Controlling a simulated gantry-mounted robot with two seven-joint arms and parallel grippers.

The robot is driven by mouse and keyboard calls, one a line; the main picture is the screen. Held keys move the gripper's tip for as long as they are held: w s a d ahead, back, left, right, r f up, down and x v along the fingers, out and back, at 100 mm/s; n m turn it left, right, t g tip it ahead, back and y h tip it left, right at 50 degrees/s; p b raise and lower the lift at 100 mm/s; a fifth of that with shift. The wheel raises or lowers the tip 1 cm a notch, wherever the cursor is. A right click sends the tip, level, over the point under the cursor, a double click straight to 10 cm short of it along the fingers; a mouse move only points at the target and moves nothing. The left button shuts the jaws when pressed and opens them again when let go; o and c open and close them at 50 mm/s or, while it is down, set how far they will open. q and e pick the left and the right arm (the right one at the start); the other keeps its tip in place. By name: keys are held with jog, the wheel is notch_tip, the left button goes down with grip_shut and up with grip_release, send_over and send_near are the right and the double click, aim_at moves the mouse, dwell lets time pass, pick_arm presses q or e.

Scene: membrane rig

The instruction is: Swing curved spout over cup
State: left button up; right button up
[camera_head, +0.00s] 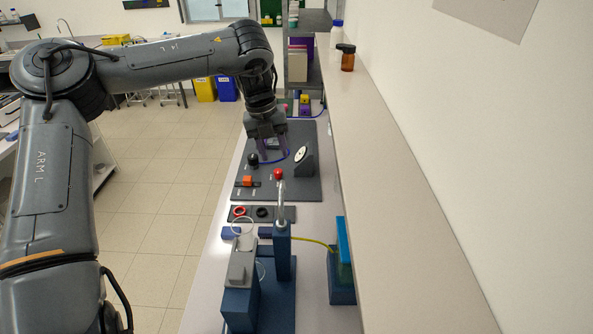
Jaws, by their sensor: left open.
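My left gripper (271,148) points down over the far dark panel, its two fingers apart with nothing visible between them. A slim silver piece with a red ball on top (278,174) rises from a blue column (283,250) in the nearer rig. It may be the spout, but its curve is hard to make out. A clear round rim (242,226) shows left of the column, above a grey block (241,265). I cannot tell whether it is the cup. The gripper is well beyond the rig, apart from it. My right gripper is not in view.
The dark panel (310,184) carries a gauge (302,154), a black knob (253,159) and an orange block (247,181). A yellow tube (314,242) runs from the column to a blue box (344,248). A long shelf (385,190) and wall bound the right side.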

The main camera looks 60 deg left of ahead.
aim_at(281, 181)
pick_arm(q)
jog(key=f, duration=0.3)
jog(key=f+p, duration=0.1)
jog(key=f, duration=0.3)
jog(key=w+d+f, duration=0.1)
jog(key=f, duration=0.2)
jog(key=shift+w+f, duration=0.1)
jog(key=shift+f, duration=0.1)
grip_shut()
jog(key=shift+a, duration=0.1)
